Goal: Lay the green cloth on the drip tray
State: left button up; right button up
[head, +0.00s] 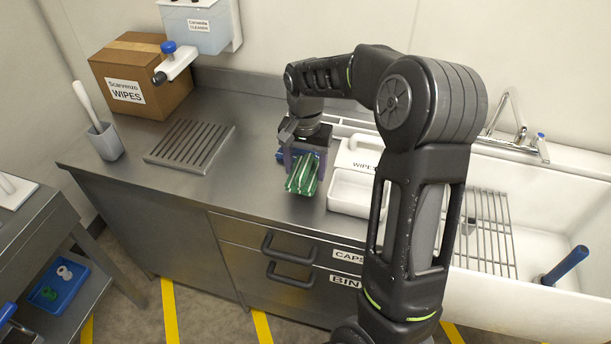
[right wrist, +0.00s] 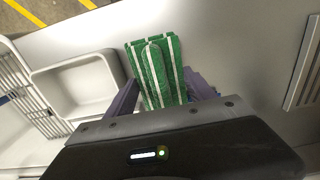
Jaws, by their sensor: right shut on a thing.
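The green cloth (head: 302,176) with white stripes is folded and sits between the fingers of my right gripper (head: 304,158). It also shows in the right wrist view (right wrist: 156,68), pinched between the two purple-grey fingers (right wrist: 160,95). It is over the steel counter near its front edge; I cannot tell whether it touches the counter. The drip tray (head: 190,146), a slatted metal plate, lies bare on the counter to the left of my right gripper. Part of it shows at the right edge of the right wrist view (right wrist: 303,65). My left gripper is not in view.
A white WIPES bin (head: 350,190) stands just right of the cloth, before the sink (head: 560,210) with its wire rack. A grey holder with a white-handled brush (head: 104,140) and a cardboard box (head: 142,75) stand near the drip tray. The counter between cloth and tray is clear.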

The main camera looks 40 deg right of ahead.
aim_at(306, 177)
jog(key=shift+f, duration=1.7)
jog(key=o, duration=1.2)
jog(key=shift+f, duration=0.1)
notch_tip(306, 177, up, 12)
jog(key=shift+r, duration=0.15)
jog(key=shift+c, duration=0.2)
